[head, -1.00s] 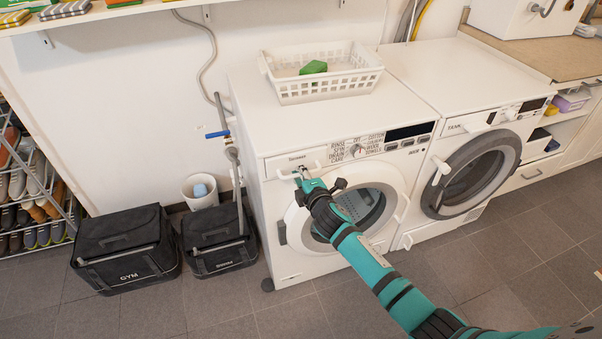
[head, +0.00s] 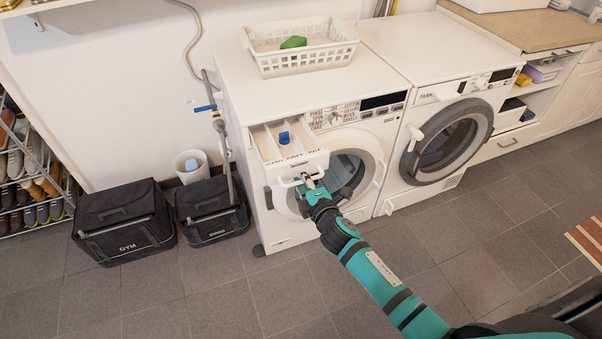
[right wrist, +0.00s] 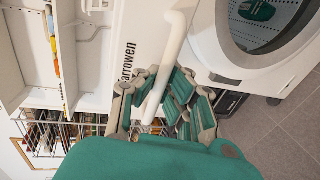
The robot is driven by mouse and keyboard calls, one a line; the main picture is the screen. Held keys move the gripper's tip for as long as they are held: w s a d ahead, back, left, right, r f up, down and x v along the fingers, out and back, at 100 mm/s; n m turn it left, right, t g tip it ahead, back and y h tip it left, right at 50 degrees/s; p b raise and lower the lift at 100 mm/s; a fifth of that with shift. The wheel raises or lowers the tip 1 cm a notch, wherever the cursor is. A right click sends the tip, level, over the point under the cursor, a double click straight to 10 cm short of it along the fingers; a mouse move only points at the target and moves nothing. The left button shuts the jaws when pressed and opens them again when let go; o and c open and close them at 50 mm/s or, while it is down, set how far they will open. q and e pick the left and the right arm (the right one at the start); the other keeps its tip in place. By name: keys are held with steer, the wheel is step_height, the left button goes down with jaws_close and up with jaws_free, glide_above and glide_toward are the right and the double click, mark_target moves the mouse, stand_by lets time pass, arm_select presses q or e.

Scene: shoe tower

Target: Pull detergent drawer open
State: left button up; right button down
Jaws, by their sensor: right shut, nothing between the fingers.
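The detergent drawer (head: 303,165) stands pulled out from the top left of the left washing machine (head: 245,95). Its white inside compartments and a blue insert (head: 284,138) show. My right gripper (head: 307,182) is at the drawer's front handle. In the right wrist view the white handle bar (right wrist: 172,60) runs down to the fingers (right wrist: 152,100), which are shut at its lower part with nothing gripped between them. Whether they are hooked around the bar or only beside it, I cannot tell. My left gripper is not in view.
The washer's round door (head: 350,178) is just below and right of the drawer. A white basket (head: 305,60) with a green item sits on top. A second machine (head: 440,130) stands to the right. Black bags (head: 120,220) and a shoe rack (head: 25,185) are left. The floor in front is clear.

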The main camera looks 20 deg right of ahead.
steer(key=shift+s, duration=0.3)
steer(key=c, duration=2)
jaws_free()
steer(key=shift+c, duration=0.2)
steer(key=o, duration=0.4)
steer(key=v, duration=1.2)
